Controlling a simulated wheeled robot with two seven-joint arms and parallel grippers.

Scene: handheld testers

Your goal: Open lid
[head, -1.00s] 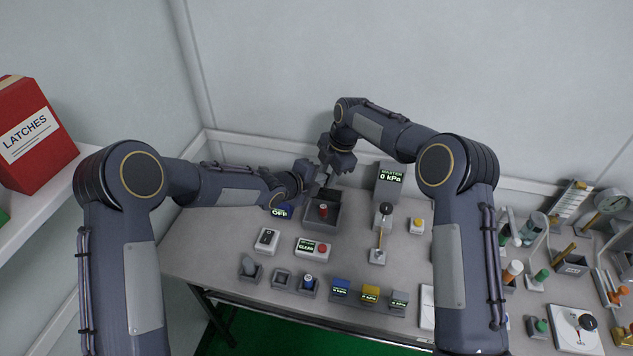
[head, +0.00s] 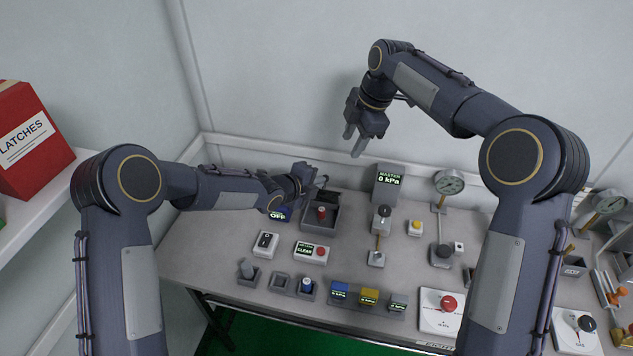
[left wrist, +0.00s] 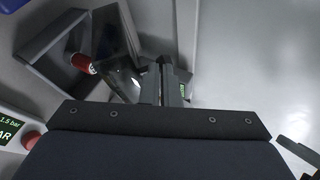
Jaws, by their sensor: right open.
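In the left wrist view the box (left wrist: 40,45) and the red part (left wrist: 82,63) lie left of my fingers. A dark glossy panel (left wrist: 122,78), which looks like the lid, is tilted beside the fingers. My left gripper (head: 318,184) is at the box's back upper edge. Its fingers (left wrist: 165,88) are close together by the panel; whether they grip it is unclear. My right gripper (head: 353,142) is open and empty, raised above the bench near the wall.
The master gauge block (head: 388,183) and a lever valve (head: 381,220) stand right of the box. A rocker switch (head: 266,243) and a clear-button box (head: 312,251) are in front. Another gauge (head: 449,183) stands farther right.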

